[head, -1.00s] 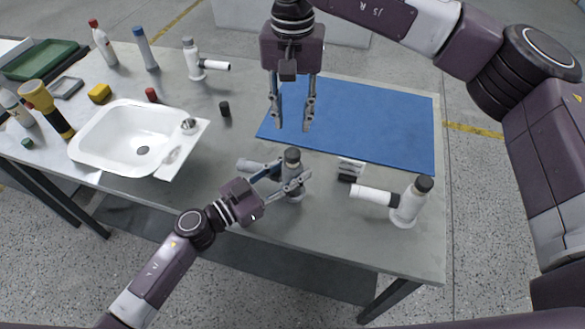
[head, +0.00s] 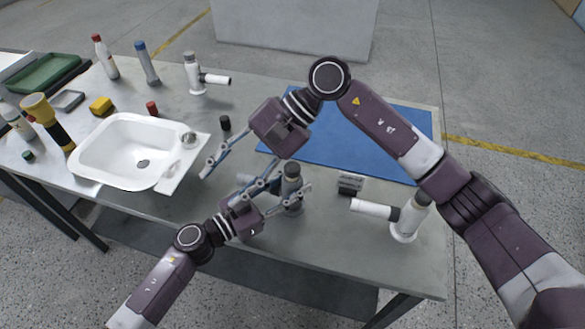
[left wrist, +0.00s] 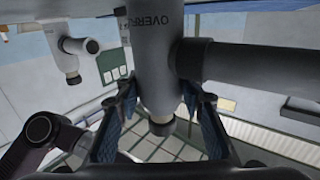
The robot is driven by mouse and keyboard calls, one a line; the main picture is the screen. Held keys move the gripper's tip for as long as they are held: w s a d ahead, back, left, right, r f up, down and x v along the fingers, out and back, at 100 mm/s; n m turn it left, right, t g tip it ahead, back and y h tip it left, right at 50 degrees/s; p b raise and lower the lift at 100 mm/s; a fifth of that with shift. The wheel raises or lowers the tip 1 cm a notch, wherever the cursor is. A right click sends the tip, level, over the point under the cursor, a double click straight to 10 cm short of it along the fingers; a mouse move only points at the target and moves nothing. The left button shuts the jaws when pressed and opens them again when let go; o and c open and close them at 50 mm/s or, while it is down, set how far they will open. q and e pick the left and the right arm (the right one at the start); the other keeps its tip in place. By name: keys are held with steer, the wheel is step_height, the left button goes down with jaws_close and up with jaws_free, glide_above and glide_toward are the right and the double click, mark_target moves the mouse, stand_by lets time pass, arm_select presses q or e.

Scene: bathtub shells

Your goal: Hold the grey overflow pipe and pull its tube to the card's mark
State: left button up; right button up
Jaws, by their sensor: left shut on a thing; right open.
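The grey overflow pipe (head: 291,184) stands upright with a dark cap near the table's front. It also shows in the left wrist view (left wrist: 155,40), with part of its lettering readable. My left gripper (head: 284,193) is shut around its body. Its grey tube (left wrist: 265,65) sticks out sideways through a dark collar; in the head view it is mostly hidden by the grippers. My right gripper (head: 224,180) is open, its fingers spread and pointing down-left around the tube's side.
A white pipe with a side tube (head: 404,222) stands at right, partly behind my right arm; another (head: 194,75) stands at the back. A white basin (head: 115,150) is at left. A blue mat (head: 390,125) lies behind. A small black cap (head: 225,123) is near my right gripper.

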steer(key=m+y, duration=0.2)
steer(key=y, duration=0.1)
steer(key=m+t+y, duration=0.3)
steer(key=m+t, duration=1)
steer(key=m, duration=0.4)
glide_toward(293, 170)
steer(key=shift+w+a+f, duration=0.25)
steer(key=shift+w+a, duration=0.3)
steer(key=shift+a, duration=0.05)
steer(key=shift+w+a+f, duration=0.25)
steer(key=shift+w+a, duration=0.3)
steer(key=shift+a, duration=0.1)
steer(key=x, duration=0.7)
steer(key=shift+w+a+f, duration=0.1)
steer(key=shift+c, duration=0.2)
jaws_close()
